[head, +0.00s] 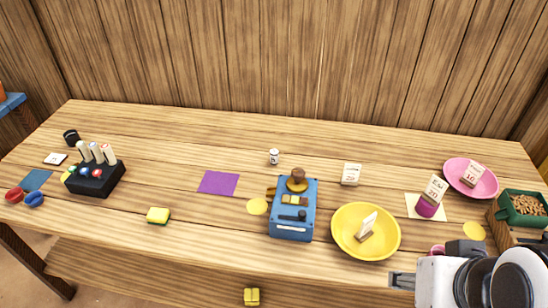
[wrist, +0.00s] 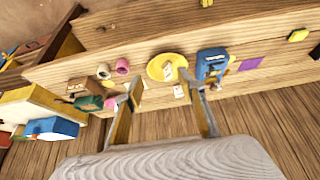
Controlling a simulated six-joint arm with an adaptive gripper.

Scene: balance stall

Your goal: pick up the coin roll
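No object is clearly marked as the coin roll. A small white upright cylinder (head: 274,157) stands alone behind the blue scale and may be it. Several cream, roll-like pieces (head: 97,153) stand in a black box (head: 95,180) at the left, and I cannot tell what they are. My gripper (head: 402,280) is at the front right, near the table's front edge, in front of the yellow plate. In the wrist view my gripper (wrist: 168,98) has its two fingers wide apart with nothing between them. The white cylinder is well away from it, to the back left.
A blue scale (head: 291,228) stands mid-table. The yellow plate (head: 340,241) holds a card. A purple mat (head: 218,183) and yellow block (head: 158,215) lie left. A pink plate (head: 484,190) and green tray (head: 505,214) are right. The back middle is mostly clear.

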